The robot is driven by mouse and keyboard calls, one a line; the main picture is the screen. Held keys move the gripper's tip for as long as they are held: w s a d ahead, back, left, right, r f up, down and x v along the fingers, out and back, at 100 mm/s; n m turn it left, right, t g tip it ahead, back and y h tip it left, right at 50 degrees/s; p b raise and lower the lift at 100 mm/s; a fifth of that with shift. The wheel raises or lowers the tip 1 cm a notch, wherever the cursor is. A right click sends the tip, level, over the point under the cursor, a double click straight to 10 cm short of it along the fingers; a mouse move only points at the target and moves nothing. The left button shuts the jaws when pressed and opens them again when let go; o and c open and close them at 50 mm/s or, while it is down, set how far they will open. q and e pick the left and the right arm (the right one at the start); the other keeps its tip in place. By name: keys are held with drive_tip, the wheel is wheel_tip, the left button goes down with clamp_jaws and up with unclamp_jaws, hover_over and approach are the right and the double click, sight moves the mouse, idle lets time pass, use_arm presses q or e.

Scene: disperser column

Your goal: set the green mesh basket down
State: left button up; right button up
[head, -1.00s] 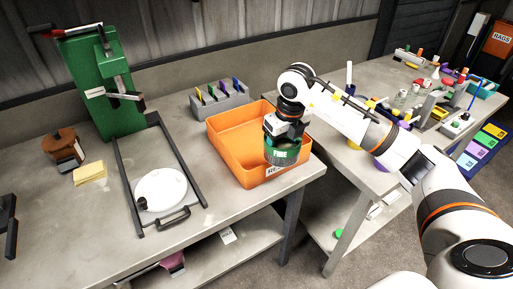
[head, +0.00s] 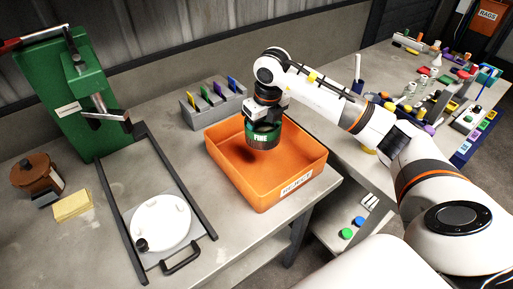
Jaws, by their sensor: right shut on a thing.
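The green mesh basket (head: 263,136) carries a "FINE" label and hangs upright over the orange bin (head: 294,200), toward its back right part. A dark shadow lies on the bin floor below and to the left of it, so it appears held above the floor. My right gripper (head: 264,115) is shut on the basket from above and hides its top. My left gripper is not in the head view.
Left of the bin lies a tray frame with a white round lid (head: 160,224). A green press (head: 62,95), a brown pot (head: 37,173) and yellow pads (head: 72,206) stand farther left. A grey card rack (head: 213,102) stands behind the bin.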

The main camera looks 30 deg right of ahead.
drive_tip(key=f, duration=0.2)
drive_tip(key=s+f, duration=0.1)
drive_tip(key=f, duration=0.1)
drive_tip(key=shift+f, duration=0.3)
drive_tip(key=shift+w+f, duration=0.1)
drive_tip(key=shift+f, duration=0.25)
wheel_tip(320, 180, down, 2)
drive_tip(key=shift+f+p, duration=0.2)
drive_tip(key=shift+p, duration=0.2)
drive_tip(key=shift+f, duration=0.3)
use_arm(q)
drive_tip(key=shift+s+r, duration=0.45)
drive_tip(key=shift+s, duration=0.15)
use_arm(e)
drive_tip(key=shift+f, duration=0.1)
drive_tip(key=o, duration=1)
drive_tip(key=shift+f, duration=0.1)
drive_tip(key=shift+c, duration=0.2)
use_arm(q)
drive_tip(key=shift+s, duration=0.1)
use_arm(e)
drive_tip(key=o, duration=0.4)
drive_tip(key=shift+o, duration=0.2)
